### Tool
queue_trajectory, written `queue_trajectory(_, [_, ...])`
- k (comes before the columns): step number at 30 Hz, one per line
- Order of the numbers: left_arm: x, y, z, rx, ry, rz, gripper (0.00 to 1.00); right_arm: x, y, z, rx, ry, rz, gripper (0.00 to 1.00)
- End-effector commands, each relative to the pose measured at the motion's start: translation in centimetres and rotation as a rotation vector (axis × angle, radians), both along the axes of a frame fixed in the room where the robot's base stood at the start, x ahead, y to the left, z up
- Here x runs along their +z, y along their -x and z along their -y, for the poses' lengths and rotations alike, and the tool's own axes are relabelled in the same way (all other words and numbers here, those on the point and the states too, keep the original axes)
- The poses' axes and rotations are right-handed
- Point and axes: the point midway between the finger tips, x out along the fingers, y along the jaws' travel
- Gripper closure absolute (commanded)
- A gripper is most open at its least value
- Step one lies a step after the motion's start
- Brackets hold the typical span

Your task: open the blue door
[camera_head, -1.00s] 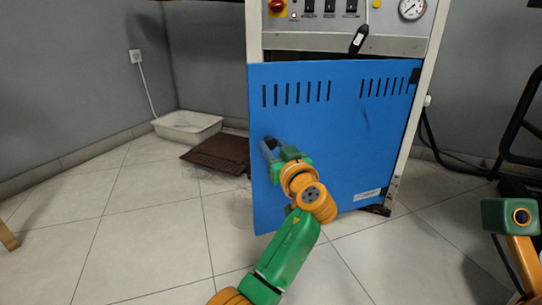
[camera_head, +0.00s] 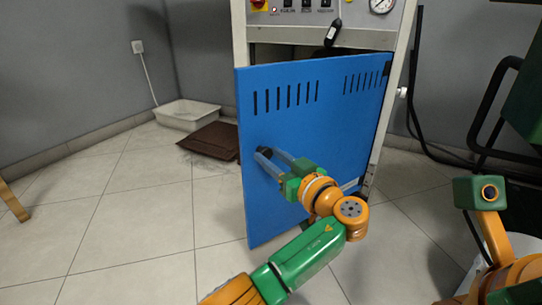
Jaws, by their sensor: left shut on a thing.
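The blue door (camera_head: 310,125) is the front panel of a grey machine cabinet (camera_head: 402,60). It stands partly open, its left edge swung out toward me and its right edge at the cabinet frame. A dark gap shows above its top edge. My left gripper (camera_head: 264,156) is at the left part of the door, with its fingers shut on a small dark handle (camera_head: 265,151). The fingers hide part of the handle. My right arm shows at the lower right, but its fingers are out of view.
A white tray (camera_head: 187,113) and a brown mat (camera_head: 211,140) lie on the floor left of the door. A black tubular frame (camera_head: 492,110) stands at the right. The tiled floor (camera_head: 120,220) at the left front is mostly clear.

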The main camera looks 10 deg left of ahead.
Motion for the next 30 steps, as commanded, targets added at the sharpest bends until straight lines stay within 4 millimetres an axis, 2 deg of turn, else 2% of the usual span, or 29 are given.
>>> queue_trajectory(4, [-0.1, 0.0, 0.0, -0.001, 0.002, -0.001, 1.0, 0.0, 0.0, 0.0, 0.0, 0.0, 0.0, 0.5])
queue_trajectory(5, [-0.1, 0.0, 0.0, -0.001, 0.002, -0.001, 0.5, 0.0, 0.0, 0.0, 0.0, 0.0, -0.001, 0.5])
queue_trajectory(7, [-0.1, 0.0, 0.0, -0.001, 0.001, -0.001, 0.32, 0.0, 0.0, 0.0, 0.0, 0.0, -0.001, 0.5])
queue_trajectory(8, [-0.1, 0.0, 0.0, -0.001, 0.001, -0.001, 0.29, 0.0, 0.0, 0.0, 0.001, 0.001, -0.001, 0.5])
queue_trajectory(18, [0.2, 0.2, 0.3, -0.003, 0.001, 0.0, 0.29, 0.4, 0.0, 0.0, 0.001, 0.0, 0.0, 0.5])
queue_trajectory(22, [0.7, 1.8, 1.8, -0.004, -0.002, -0.001, 0.29, 1.8, 0.0, 0.1, 0.006, -0.003, 0.006, 0.5])
queue_trajectory(26, [0.7, 3.3, 3.4, -0.004, -0.004, 0.003, 0.29, 2.3, -0.7, 0.2, 0.004, -0.004, -0.019, 0.5])
queue_trajectory(27, [0.0, 3.6, 3.8, -0.008, 0.002, 0.009, 0.29, 1.0, -1.1, 0.2, 0.0, -0.001, -0.031, 0.5])
queue_trajectory(30, [-0.1, 4.2, 4.6, -0.013, 0.009, 0.012, 0.29, 0.0, -1.3, 0.0, -0.007, 0.007, -0.04, 0.5])
